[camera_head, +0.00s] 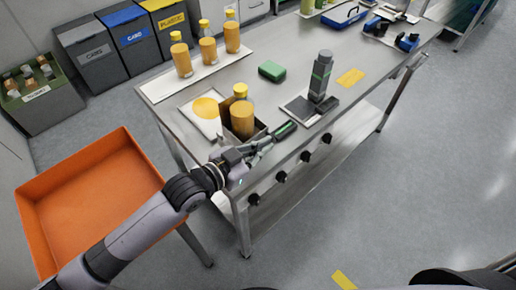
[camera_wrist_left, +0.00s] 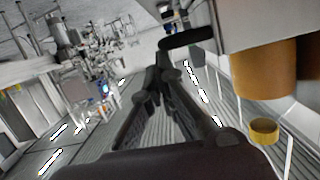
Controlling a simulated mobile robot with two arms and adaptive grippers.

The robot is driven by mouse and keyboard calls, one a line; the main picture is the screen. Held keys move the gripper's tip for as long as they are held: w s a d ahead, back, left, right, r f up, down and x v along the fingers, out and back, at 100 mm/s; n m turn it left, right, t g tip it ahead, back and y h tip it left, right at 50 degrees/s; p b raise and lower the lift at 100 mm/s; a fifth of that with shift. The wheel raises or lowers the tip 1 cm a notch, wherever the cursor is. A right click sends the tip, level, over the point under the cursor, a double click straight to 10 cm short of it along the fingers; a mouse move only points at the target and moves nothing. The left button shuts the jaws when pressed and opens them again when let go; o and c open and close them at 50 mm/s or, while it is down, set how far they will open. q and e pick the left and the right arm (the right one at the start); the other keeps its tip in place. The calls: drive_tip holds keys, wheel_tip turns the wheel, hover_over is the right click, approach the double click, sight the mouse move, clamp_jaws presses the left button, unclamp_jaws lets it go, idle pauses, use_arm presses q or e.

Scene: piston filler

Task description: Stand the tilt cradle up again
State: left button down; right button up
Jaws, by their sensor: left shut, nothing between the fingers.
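The tilt cradle (camera_head: 262,128) is a dark open holder near the left front of the steel bench. It surrounds the base of a large amber container (camera_head: 242,117), which also fills the upper right of the left wrist view (camera_wrist_left: 262,62). A dark lever with a green band (camera_head: 285,130) sticks out on the cradle's right. How far the cradle tilts is hard to tell. My left gripper (camera_head: 268,142) is shut and empty, just in front of the cradle near the lever. Its closed fingers (camera_wrist_left: 163,72) point toward a dark bar (camera_wrist_left: 187,37); contact is unclear. My right gripper is out of view.
Several amber bottles (camera_head: 207,50) stand on a white strip at the back left. A grey block with a green band (camera_head: 320,76) stands right of the cradle. A green sponge-like block (camera_head: 272,71) lies behind. Black knobs (camera_head: 254,199) line the bench front. An orange bin (camera_head: 85,200) stands left.

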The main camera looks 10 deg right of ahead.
use_arm(q)
drive_tip(key=v, duration=1.2)
drive_tip(key=shift+f, duration=0.1)
